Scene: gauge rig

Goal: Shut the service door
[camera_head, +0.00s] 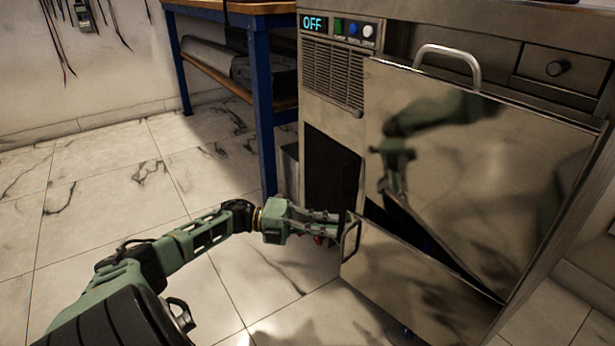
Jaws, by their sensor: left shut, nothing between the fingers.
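The grey metal machine has a large shiny upper door panel (490,170) with a bar handle (447,56) at its top edge. Below it is a lower metal panel (415,285) with a small loop handle (351,238) at its left edge; a dark wedge-shaped gap shows above it. It seems to stand ajar, and I cannot tell for sure which panel is the service door. My left gripper (340,226) is shut and empty, its fingertips right at the loop handle; whether they touch it I cannot tell. My right gripper is not in view.
A display reading OFF (314,23) and coloured buttons sit at the machine's top left, above a grille (333,75). A dark opening (330,180) lies below it. A blue-legged workbench (262,110) stands behind left. The marble floor (90,200) is clear on the left.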

